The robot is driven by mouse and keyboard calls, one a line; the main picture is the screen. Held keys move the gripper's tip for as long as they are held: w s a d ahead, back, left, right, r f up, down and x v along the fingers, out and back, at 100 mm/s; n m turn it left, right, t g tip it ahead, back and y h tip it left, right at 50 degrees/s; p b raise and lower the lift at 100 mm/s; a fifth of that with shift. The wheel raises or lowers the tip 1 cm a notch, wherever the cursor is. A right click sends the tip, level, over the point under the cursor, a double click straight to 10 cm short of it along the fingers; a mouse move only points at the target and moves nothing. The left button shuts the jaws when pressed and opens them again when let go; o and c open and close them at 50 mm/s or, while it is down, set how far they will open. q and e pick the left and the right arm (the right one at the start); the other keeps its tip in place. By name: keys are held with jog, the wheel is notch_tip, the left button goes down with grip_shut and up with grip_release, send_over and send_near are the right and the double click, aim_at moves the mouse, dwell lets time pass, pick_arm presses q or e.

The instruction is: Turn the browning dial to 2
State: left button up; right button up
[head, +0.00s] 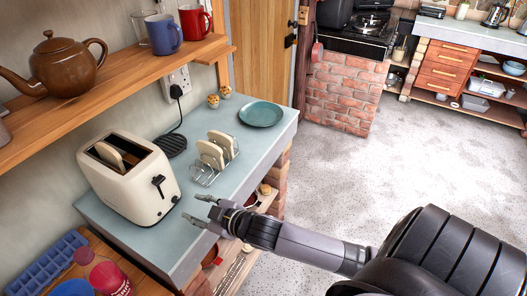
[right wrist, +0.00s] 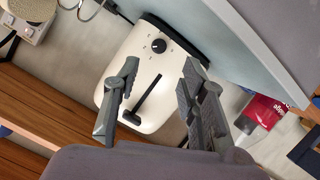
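A cream toaster (head: 122,190) stands on the pale blue-grey counter, with a slice of bread (head: 108,154) showing in its top slot. Its front, with a black lever (head: 158,184), faces my right gripper (head: 205,208). In the right wrist view, the round black browning dial (right wrist: 158,45) sits on the toaster front, with small marks around it too small to read. The lever (right wrist: 148,98) also shows there. My right gripper (right wrist: 161,72) is open and empty, its fingers apart and a little short of the toaster front. My left gripper is out of view.
A toast rack (head: 214,157) with bread slices and a teal plate (head: 261,114) stand farther along the counter. A wooden shelf (head: 100,98) with a teapot (head: 55,65) and mugs overhangs the back. A red tub (head: 108,278) is at lower left.

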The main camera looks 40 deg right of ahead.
jog(key=f+b+v, duration=0.1)
jog(key=b+v, duration=0.1)
jog(key=v, duration=0.8)
jog(key=s+d+f+m+g+h+b, duration=0.1)
jog(key=d+f, duration=0.2)
jog(key=f, duration=0.8)
jog(key=s+d+f+m+g+h+b, duration=0.1)
jog(key=d+f+g+b, duration=0.1)
jog(key=f, duration=0.9)
jog(key=s+d+f+m+g+h+b, duration=0.1)
jog(key=d+f, duration=0.3)
jog(key=f, duration=0.6)
jog(key=shift+s+f+m+h+b, duration=0.25)
jog(key=shift+f+m+h+b, duration=0.05)
jog(key=shift+f+h+b, duration=0.1)
jog(key=shift+d, duration=0.1)
